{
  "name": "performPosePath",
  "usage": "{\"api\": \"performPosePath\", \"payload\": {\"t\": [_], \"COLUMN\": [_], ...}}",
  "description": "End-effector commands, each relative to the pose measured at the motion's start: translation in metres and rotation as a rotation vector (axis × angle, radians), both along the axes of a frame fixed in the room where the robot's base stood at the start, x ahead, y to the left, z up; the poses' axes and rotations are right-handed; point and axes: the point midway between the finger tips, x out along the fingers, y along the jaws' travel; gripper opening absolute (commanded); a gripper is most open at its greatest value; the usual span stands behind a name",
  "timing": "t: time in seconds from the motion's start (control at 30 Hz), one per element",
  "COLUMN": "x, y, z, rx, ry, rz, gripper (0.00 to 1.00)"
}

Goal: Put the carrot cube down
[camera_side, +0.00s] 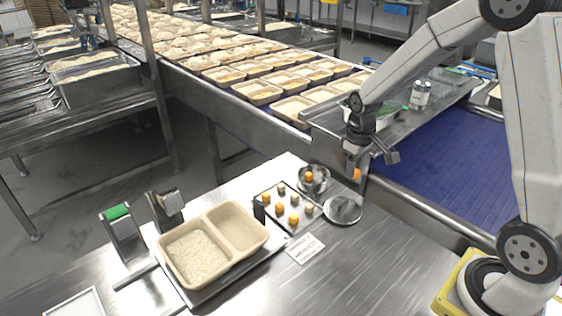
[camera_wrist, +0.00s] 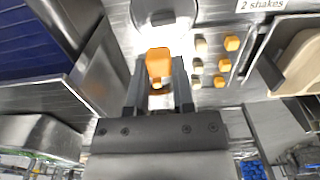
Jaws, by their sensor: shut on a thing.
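My gripper (camera_wrist: 160,78) is shut on an orange carrot cube (camera_wrist: 158,64), which sits between the fingertips. A flat tray (camera_side: 262,187) left of the bowl carries several cubes, orange (camera_side: 280,208) in one row and pale (camera_side: 295,199) in another. A round steel dish (camera_side: 342,210) stands in front of the bowl.
A two-compartment container (camera_side: 240,228) with rice in its left compartment stands left of the tray. A printed card (camera_side: 305,249) lies in front of the tray. The conveyor (camera_side: 440,160) with its steel edge runs behind.

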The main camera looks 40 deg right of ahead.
Motion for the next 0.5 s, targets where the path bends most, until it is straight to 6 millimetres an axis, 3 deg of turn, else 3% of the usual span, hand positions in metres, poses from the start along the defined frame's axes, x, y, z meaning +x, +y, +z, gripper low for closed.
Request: {"api": "performPosePath", "payload": {"t": [0.27, 0.5], "x": [0.003, 0.004], "y": [0.025, 0.077], "z": [0.002, 0.007], "rx": [0.000, 0.000], "ry": [-0.001, -0.001], "rz": [0.005, 0.008], "gripper": [0.00, 0.00]}}
